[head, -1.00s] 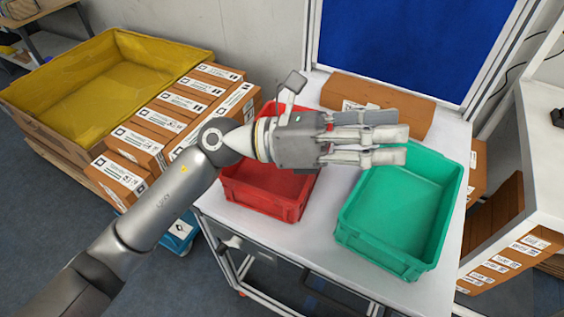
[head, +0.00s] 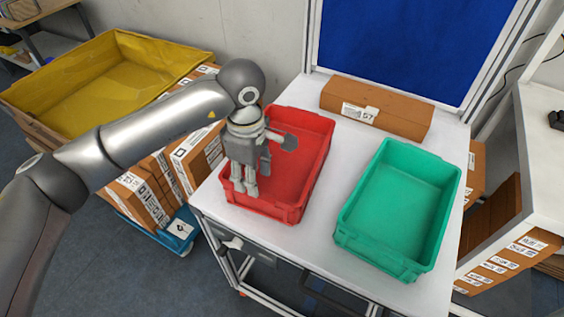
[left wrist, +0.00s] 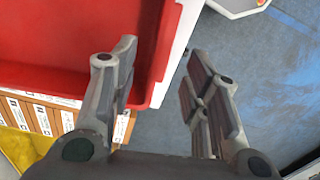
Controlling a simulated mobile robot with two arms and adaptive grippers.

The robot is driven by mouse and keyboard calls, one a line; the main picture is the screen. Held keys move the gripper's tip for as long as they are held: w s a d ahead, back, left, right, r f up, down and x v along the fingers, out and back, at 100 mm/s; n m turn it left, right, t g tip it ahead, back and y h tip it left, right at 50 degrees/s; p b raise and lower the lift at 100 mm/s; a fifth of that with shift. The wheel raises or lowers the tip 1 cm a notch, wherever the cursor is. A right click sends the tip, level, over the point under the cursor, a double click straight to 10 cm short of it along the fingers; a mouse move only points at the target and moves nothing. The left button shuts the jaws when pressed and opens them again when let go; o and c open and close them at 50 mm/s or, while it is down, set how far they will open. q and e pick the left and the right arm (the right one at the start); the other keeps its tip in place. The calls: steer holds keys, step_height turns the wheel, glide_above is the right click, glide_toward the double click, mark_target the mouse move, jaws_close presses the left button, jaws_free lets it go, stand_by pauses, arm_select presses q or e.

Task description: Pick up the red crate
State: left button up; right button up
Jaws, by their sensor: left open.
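The red crate (head: 276,207) stands empty on the left part of the white table. My left gripper (head: 243,190) points down at the crate's left side, covering part of its left wall in the head view. In the left wrist view, the fingers (left wrist: 160,65) are spread apart with nothing gripped. The red crate (left wrist: 60,35) fills the upper left there, and its rim runs down into the gap between the fingers. I cannot tell whether a finger touches the wall. My right gripper is in neither view.
A green crate (head: 400,210) stands right of the red one on the white table (head: 335,205). A cardboard box (head: 375,105) lies at the table's back, before a blue panel (head: 390,45). A yellow bin (head: 95,80) and boxes stand to the left.

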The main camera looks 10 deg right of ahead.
arm_select(q)
steer(key=shift+f, duration=0.75)
steer(key=f+p, duration=0.3)
steer(key=f, duration=0.1)
steer(key=shift+s+p, duration=0.3)
steer(key=shift+p, duration=0.05)
steer(key=shift+f, duration=0.65)
jaws_close()
steer(key=shift+w+r, duration=0.1)
